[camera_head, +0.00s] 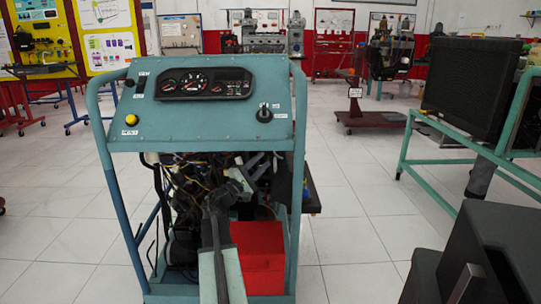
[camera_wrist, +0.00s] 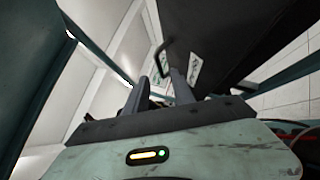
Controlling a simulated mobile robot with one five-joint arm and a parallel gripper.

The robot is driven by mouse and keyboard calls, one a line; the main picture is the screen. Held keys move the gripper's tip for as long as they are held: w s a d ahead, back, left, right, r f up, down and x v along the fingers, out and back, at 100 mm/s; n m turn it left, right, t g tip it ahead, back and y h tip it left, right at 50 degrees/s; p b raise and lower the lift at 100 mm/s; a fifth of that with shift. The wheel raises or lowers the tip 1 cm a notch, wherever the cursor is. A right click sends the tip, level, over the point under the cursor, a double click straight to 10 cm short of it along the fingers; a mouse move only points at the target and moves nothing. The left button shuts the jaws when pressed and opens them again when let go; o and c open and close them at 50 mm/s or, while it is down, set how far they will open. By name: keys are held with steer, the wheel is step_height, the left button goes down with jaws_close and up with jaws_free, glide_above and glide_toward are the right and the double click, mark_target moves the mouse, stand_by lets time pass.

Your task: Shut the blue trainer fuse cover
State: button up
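The blue trainer (camera_head: 215,125) stands straight ahead, a teal-blue tube frame with a sloped dashboard of gauges on top. I cannot clearly pick out its fuse cover in either view, nor tell whether it is open or shut. My gripper (camera_head: 238,183) is in front of the trainer, below the dashboard, before the wires and engine parts. In the wrist view my gripper (camera_wrist: 158,82) has its two dark fingers apart, with nothing seen held between them. Beyond the fingers is a dark surface with small white labels (camera_wrist: 194,68) and a curved dark bar (camera_wrist: 163,58).
A red box (camera_head: 259,257) sits low inside the trainer frame. Frame tubes stand on both sides of my arm. A green stand (camera_head: 440,160) with a black radiator (camera_head: 470,85) is at the right.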

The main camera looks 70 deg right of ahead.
mark_target(279, 162)
steer(key=p+x, duration=0.1)
steer(key=x, duration=0.5)
steer(key=shift+p, duration=0.3)
jaws_close()
steer(key=shift+a, duration=0.1)
stand_by(0.9)
